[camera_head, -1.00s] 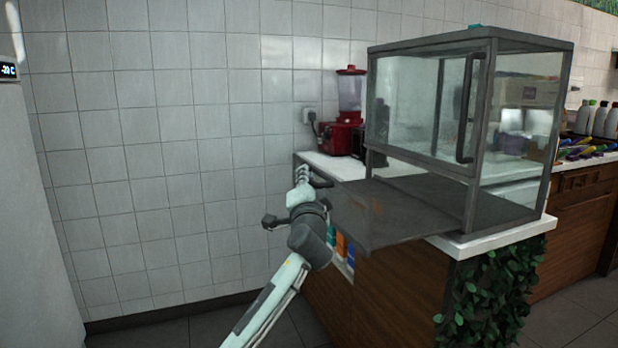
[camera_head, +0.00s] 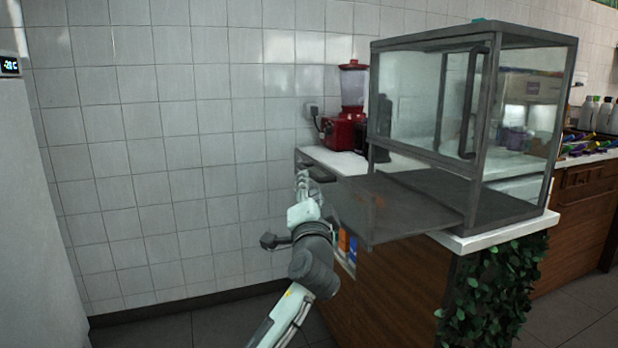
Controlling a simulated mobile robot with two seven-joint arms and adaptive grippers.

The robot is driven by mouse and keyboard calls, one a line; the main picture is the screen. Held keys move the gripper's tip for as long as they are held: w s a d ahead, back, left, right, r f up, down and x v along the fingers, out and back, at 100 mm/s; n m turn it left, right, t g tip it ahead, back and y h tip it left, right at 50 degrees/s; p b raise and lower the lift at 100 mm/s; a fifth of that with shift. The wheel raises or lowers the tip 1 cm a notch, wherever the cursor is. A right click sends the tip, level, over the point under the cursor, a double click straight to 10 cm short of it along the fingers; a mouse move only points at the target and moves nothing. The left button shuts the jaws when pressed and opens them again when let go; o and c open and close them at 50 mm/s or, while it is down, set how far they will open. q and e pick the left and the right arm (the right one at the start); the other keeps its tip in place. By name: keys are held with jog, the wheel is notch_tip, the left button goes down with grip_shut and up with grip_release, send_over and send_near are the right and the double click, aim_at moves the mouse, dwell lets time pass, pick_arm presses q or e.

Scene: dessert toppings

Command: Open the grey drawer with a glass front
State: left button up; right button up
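The grey case (camera_head: 466,160) with glass sides stands on the counter. Its grey drawer (camera_head: 390,208) is pulled out of the lower part toward the left and shows as a flat, dark panel. A dark handle (camera_head: 320,173) shows at the drawer's outer left end. The drawer's glass front is turned away and cannot be made out. My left gripper (camera_head: 304,182) is at that end, beside the handle. I cannot tell whether it touches the handle or whether its fingers are open or shut. My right gripper is not in view.
A red blender (camera_head: 349,120) stands on the white counter behind the drawer. A tall dark handle (camera_head: 473,102) is on the case's upper glass door. Bottles (camera_head: 588,112) stand at the far right. A white appliance (camera_head: 32,220) is at left. The tiled wall is close behind.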

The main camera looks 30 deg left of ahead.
pick_arm(q)
jog(key=v, duration=0.5)
dwell(0.4)
jog(key=s+d+f+n+g+h, duration=0.1)
jog(key=s+f+g+h, duration=0.25)
jog(key=f, duration=1.35)
jog(key=s+f+g+h, duration=0.2)
jog(key=s+f+g, duration=0.25)
jog(key=f, duration=1.25)
jog(key=s+d+f+n+g+h, duration=0.1)
jog(key=s+d+f+g+h, duration=0.1)
jog(key=s+f, duration=0.8)
jog(key=s+d+f+n+g+h, duration=0.1)
jog(key=s+f+g, duration=0.3)
jog(key=s+f, duration=0.6)
jog(key=shift+s+d+n+h, duration=0.4)
jog(key=shift+s+d+h, duration=0.15)
jog(key=shift+s+d, duration=0.25)
jog(key=shift+w, duration=0.15)
